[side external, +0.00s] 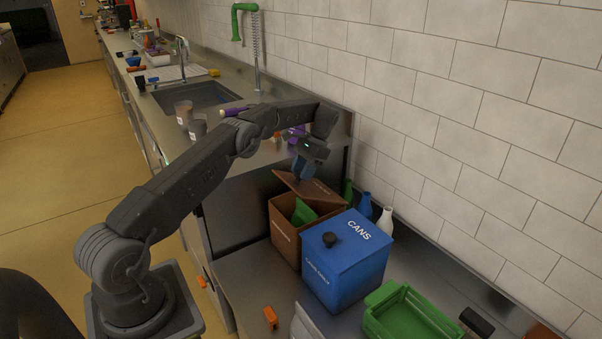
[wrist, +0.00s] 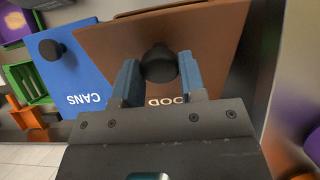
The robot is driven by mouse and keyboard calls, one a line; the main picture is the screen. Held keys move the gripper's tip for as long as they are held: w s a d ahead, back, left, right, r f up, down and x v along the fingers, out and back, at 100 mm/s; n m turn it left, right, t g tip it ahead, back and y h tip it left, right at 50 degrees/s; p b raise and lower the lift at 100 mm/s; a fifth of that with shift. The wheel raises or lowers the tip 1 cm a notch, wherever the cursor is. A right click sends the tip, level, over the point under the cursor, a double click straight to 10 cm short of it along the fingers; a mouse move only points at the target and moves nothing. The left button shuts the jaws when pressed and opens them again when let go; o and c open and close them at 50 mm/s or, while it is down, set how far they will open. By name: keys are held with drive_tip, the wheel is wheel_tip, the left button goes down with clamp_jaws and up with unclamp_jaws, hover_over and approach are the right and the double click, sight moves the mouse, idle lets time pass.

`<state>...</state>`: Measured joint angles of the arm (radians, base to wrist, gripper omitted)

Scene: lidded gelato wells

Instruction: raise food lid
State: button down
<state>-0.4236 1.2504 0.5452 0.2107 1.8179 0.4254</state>
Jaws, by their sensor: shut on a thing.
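The brown food lid (side external: 318,193) is tilted above its brown bin (side external: 284,226), with a gap that shows something green (side external: 303,212) inside. In the wrist view the lid (wrist: 215,35) fills the upper middle, with part of its lettering showing and a black knob (wrist: 159,64) on it. My gripper (wrist: 158,80) has its two blue fingers on either side of this knob and is shut on it. In the side view my gripper (side external: 302,172) is at the lid's top; the knob is hidden there.
A blue CANS bin (side external: 345,268) with its own black knob (side external: 329,239) stands right beside the brown bin. Bottles (side external: 364,205) stand behind, near the tiled wall. A green crate (side external: 410,318) and a small orange item (side external: 270,318) are on the counter in front.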

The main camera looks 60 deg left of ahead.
idle(0.3)
drive_tip(key=c, duration=0.7)
unclamp_jaws()
drive_tip(key=r, duration=0.4)
drive_tip(key=shift+s+a+r, duration=0.2)
drive_tip(key=shift+r, duration=0.1)
drive_tip(key=s+a+r, duration=0.2)
drive_tip(key=s, duration=0.1)
drive_tip(key=s+a+r, duration=0.2)
drive_tip(key=s, duration=0.1)
drive_tip(key=s+a+r, duration=0.2)
drive_tip(key=s, duration=0.1)
drive_tip(key=shift+a+r, duration=0.25)
